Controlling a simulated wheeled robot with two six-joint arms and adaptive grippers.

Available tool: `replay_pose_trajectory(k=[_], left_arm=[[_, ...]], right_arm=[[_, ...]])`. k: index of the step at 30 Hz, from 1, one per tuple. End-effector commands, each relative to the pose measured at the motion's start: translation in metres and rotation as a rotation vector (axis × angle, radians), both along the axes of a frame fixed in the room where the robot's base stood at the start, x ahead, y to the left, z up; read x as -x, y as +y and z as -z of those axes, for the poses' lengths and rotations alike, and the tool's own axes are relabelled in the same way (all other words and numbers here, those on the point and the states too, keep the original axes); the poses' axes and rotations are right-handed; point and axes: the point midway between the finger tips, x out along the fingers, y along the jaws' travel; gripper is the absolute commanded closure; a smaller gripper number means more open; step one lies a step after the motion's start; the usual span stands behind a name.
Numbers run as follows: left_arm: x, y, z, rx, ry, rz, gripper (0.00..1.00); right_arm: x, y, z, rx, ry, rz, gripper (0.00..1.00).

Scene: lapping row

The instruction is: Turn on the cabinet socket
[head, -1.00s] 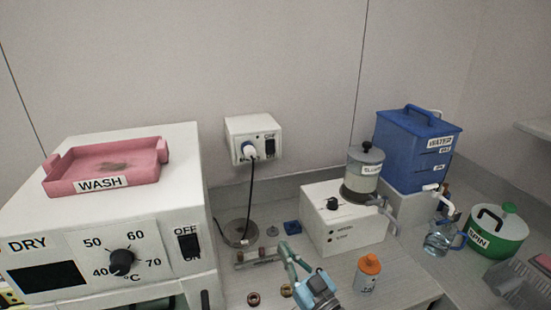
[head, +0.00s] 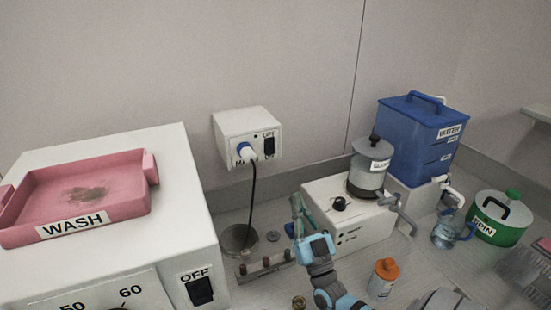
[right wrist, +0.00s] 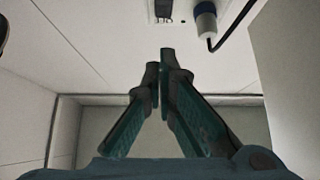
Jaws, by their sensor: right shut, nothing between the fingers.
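The cabinet socket (head: 248,138) is a white box on the back wall with a black rocker switch (head: 269,145) beside an OFF label. A blue and white plug (head: 246,152) sits in its left side, with a black cable hanging down. My right gripper (head: 296,204) is shut and empty, below and to the right of the socket, fingers pointing up. In the right wrist view its closed fingertips (right wrist: 160,58) lie below the switch (right wrist: 163,10) and plug (right wrist: 205,20), apart from both. My left gripper is not in view.
A white DRY oven (head: 190,220) with a pink WASH tray (head: 90,190) stands at left. A white machine with a slurry pot (head: 368,170) stands right of my gripper, with a blue water tank (head: 420,135) behind. An orange-capped bottle (head: 384,278) stands in front.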

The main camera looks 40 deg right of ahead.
Motion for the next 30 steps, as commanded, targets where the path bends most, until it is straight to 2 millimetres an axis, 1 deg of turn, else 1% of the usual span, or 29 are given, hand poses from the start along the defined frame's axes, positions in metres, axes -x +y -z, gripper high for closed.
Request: replay_pose_trajectory(k=[2,5,8,13,20,21,24,27,30], left_arm=[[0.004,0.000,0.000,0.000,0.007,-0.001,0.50],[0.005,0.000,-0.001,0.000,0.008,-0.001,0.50],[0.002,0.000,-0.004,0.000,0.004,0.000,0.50],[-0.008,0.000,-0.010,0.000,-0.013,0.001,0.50],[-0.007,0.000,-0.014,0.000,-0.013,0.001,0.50],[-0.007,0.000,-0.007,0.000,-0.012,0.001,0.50],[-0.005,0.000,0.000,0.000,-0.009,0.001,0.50],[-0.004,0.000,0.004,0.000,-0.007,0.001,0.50],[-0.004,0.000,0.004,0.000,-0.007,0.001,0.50]], right_arm=[[-0.001,0.000,-0.001,0.000,0.000,0.000,1.00],[-0.005,-0.001,-0.005,0.000,-0.002,-0.001,1.00],[-0.015,-0.004,-0.014,0.001,-0.003,-0.002,1.00],[-0.041,-0.012,-0.036,0.001,-0.003,-0.003,1.00],[-0.079,-0.024,-0.066,0.000,-0.002,-0.001,1.00],[-0.086,-0.027,-0.060,0.000,-0.001,0.000,1.00],[-0.101,-0.031,-0.057,-0.001,0.000,-0.001,1.00],[-0.110,-0.034,-0.056,-0.001,0.000,-0.002,1.00],[-0.114,-0.035,-0.056,-0.001,0.001,-0.003,1.00]])
